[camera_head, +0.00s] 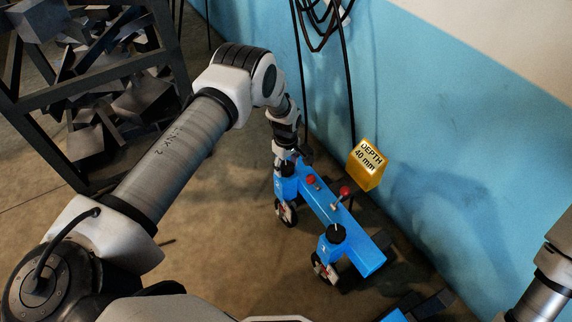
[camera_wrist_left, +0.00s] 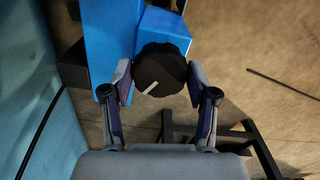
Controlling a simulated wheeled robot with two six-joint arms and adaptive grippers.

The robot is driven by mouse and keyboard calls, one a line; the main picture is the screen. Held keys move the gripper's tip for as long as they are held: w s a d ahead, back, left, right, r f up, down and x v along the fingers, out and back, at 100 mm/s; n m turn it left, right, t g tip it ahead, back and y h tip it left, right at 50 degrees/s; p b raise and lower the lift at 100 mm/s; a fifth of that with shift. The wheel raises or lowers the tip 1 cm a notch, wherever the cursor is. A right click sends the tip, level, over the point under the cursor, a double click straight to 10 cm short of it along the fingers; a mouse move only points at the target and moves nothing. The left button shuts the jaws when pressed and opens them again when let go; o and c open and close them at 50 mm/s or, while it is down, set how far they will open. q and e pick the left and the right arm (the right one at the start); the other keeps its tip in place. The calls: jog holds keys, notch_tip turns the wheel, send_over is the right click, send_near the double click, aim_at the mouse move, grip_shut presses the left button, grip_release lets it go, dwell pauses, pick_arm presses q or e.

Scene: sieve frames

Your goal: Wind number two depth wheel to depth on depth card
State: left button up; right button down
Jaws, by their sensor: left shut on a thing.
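The depth card (camera_head: 367,163) is a yellow block by the blue wall and reads "DEPTH 40 mm". A blue machine frame (camera_head: 314,202) carries a black knob at each end. The near depth wheel (camera_head: 336,233) is uncovered, beside a small white mark that looks like a 1. In the left wrist view, my left gripper (camera_wrist_left: 161,85) is shut on that black scalloped depth wheel (camera_wrist_left: 162,67). Its white pointer line points down-left.
A red-balled lever (camera_head: 344,191) and a red knob (camera_head: 311,180) stand on top. A dark rack of metal blocks (camera_head: 110,100) is at the left. Black cables (camera_head: 325,25) hang on the blue wall (camera_head: 440,130).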

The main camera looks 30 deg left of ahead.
aim_at(286, 167)
pick_arm(q)
jog(key=shift+s+f, duration=0.1)
jog(key=o, duration=1.2)
jog(key=shift+c, duration=0.2)
notch_tip(286, 167, up, 12)
